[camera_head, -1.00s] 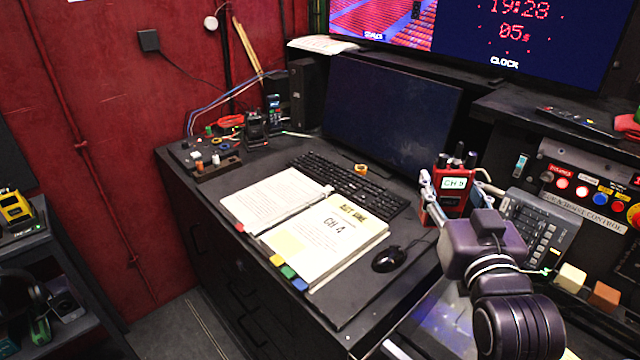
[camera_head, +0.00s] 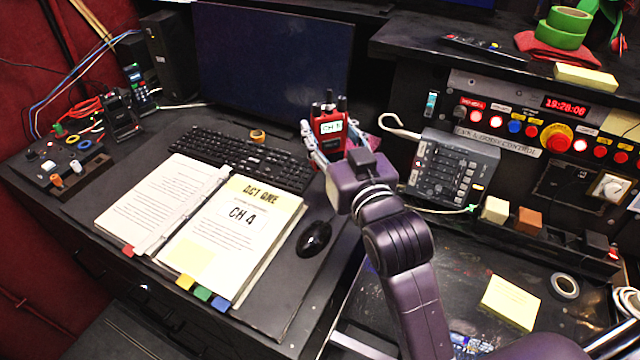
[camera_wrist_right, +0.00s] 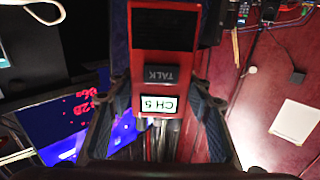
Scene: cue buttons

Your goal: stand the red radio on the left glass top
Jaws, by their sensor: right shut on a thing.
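The red radio (camera_head: 330,128), with black knobs on top and a CH 5 label, is upright in my right gripper (camera_head: 338,146), in front of the monitor's lower right corner. In the right wrist view the radio (camera_wrist_right: 160,62) appears upside down between both fingers, with its TALK button and CH 5 label showing. A dark glossy panel (camera_head: 455,275) lies right of the desk, partly behind my right arm; I cannot tell whether it is the left glass top. My left gripper is not in view.
The desk holds an open binder (camera_head: 235,215), a keyboard (camera_head: 235,155) and a mouse (camera_head: 313,238). Yellow notes (camera_head: 510,302) and a tape roll (camera_head: 565,286) lie at lower right.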

